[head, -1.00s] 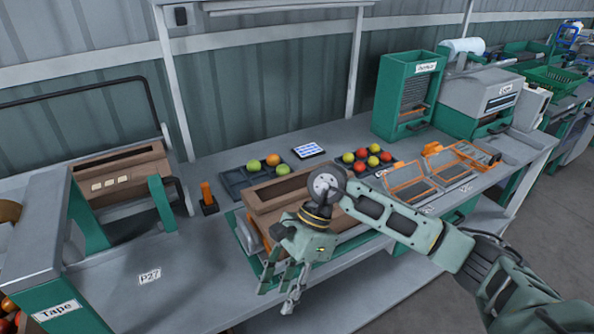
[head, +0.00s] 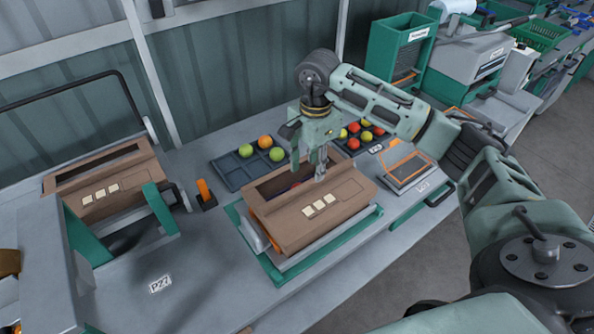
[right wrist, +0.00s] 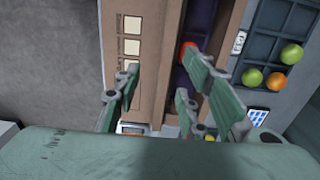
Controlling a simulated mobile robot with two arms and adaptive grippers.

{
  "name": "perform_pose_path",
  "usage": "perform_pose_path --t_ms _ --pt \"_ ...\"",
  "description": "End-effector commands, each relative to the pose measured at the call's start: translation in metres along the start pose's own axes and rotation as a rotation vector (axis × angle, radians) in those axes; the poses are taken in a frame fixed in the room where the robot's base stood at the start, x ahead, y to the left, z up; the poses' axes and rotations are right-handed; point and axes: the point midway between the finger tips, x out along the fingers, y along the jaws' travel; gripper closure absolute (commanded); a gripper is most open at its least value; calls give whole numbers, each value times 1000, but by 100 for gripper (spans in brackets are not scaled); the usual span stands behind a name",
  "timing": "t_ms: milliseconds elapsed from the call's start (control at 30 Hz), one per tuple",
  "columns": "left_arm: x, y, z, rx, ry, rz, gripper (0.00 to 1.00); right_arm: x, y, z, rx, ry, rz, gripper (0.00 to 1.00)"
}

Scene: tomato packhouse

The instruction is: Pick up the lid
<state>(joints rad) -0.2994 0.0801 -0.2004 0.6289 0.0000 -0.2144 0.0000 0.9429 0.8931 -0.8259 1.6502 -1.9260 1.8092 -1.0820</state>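An orange-framed flat piece with a grey panel (head: 405,165), which looks like a lid, lies on the bench to the right in the head view. A brown carton (head: 290,232) with several pale labels sits in a green-edged holder at the middle. My right gripper (head: 320,178) points down at the carton's opening, left of the orange-framed piece. In the right wrist view its fingers (right wrist: 160,95) are spread, on either side of the carton's edge; contact is unclear. Something red (right wrist: 187,50) shows inside the carton. My left gripper is out of view.
A dark tray (head: 226,174) with green and orange tomatoes stands behind the carton. Red and green tomatoes (head: 366,134) lie partly behind my right arm. Another labelled carton (head: 130,195) is at left. Bench space by the P27 tag (head: 160,284) is clear.

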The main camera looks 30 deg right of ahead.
Motion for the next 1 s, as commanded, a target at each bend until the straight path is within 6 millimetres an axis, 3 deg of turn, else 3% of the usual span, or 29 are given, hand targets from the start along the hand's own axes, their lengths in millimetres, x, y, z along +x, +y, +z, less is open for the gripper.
perform_pose_path --t_ms 167,700,1000 --pt "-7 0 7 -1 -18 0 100 4 0 -6 5 16 3 62" --pt "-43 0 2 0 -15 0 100 68 -8 -7 3 13 1 62" --pt "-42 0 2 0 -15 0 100 74 -10 -8 3 15 -2 63"
